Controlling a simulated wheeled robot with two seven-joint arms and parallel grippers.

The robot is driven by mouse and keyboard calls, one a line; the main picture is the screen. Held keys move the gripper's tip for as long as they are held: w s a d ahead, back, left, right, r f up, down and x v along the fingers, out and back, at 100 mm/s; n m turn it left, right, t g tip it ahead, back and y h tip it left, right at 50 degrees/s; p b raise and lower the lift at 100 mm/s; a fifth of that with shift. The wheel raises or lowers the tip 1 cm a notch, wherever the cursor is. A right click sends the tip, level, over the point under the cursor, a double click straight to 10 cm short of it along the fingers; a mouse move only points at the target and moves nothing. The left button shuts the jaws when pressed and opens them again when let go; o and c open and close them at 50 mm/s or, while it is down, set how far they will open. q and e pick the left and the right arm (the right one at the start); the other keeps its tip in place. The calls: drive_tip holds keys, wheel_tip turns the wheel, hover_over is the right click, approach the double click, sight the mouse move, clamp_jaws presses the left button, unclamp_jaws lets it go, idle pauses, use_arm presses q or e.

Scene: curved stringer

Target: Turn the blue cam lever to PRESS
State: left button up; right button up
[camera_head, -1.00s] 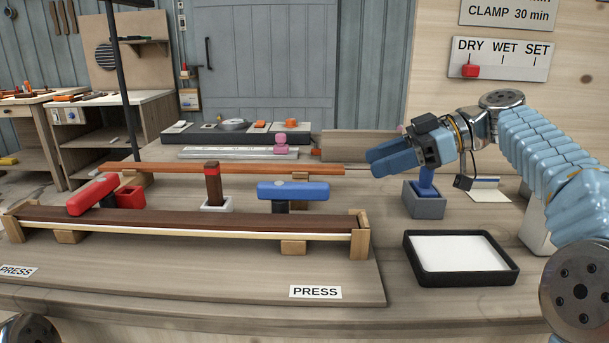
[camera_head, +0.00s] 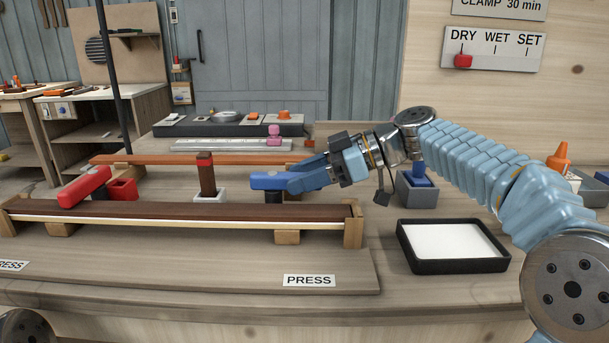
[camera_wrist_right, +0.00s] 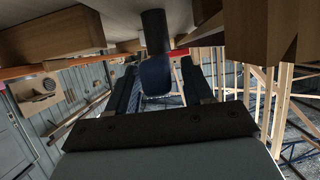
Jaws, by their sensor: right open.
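The blue cam lever (camera_head: 266,181) sits on a dark post at the right part of the curved stringer clamp, its handle lying roughly level and pointing right. The PRESS label (camera_head: 309,280) is on the board in front of it. My right gripper (camera_head: 292,180) is at the lever's right end, with its fingers overlapping the handle in the head view. In the right wrist view the lever's blue end (camera_wrist_right: 155,75) shows between the two spread fingers, which look apart from it. My left gripper is not in view.
A red lever (camera_head: 85,187) stands at the left of the long dark stringer (camera_head: 190,209). A brown upright post (camera_head: 206,175) stands between the levers. Wooden end blocks (camera_head: 353,226) hold the stringer. A black tray (camera_head: 453,264) and a grey holder (camera_head: 418,193) lie to the right.

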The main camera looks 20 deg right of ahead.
clamp_jaws()
